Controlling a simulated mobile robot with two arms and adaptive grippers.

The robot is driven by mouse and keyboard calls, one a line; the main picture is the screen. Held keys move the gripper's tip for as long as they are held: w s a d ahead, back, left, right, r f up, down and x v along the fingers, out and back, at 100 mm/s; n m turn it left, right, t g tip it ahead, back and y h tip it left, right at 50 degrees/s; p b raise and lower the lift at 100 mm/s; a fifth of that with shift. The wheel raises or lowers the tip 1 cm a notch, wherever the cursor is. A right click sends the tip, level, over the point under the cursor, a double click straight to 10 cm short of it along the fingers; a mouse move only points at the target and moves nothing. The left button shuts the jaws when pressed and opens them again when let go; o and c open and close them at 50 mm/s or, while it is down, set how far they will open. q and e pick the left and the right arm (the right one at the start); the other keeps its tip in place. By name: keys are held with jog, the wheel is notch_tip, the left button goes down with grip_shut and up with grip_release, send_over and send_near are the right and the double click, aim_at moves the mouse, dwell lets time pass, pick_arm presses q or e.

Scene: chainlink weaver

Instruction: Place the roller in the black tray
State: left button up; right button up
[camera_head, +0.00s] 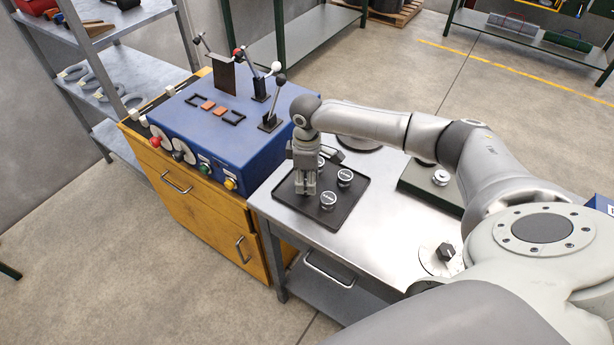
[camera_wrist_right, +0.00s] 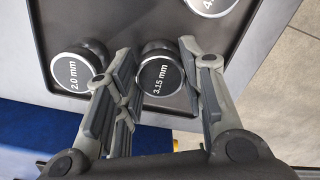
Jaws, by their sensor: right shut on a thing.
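The black tray (camera_head: 352,201) lies flat on the steel table, and its dark floor (camera_wrist_right: 115,22) fills much of the right wrist view. My right gripper (camera_head: 305,192) points down over the tray's left part. In the right wrist view its fingers (camera_wrist_right: 158,85) are shut on a roller marked 3.15 mm (camera_wrist_right: 160,76). I cannot tell whether that roller touches the tray floor. A roller marked 2.0 mm (camera_wrist_right: 78,69) stands beside it in the tray. In the head view, two rollers (camera_head: 345,177) (camera_head: 328,200) stand to the gripper's right, and another is partly hidden behind it. My left gripper is not in view.
A blue control box (camera_head: 222,125) with levers stands on a yellow cabinet (camera_head: 185,192) left of the steel table (camera_head: 310,228). A dark green plate with a silver knob (camera_head: 440,178) lies right of the tray. Grey shelving (camera_head: 100,45) stands at the back left.

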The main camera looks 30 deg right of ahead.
jog(key=o, duration=1.3)
jog(key=shift+f, duration=0.1)
jog(key=shift+r, duration=0.55)
notch_tip(320, 180, up, 11)
jog(key=b, duration=0.3)
jog(key=shift+a+r, duration=0.1)
jog(key=shift+r, duration=0.05)
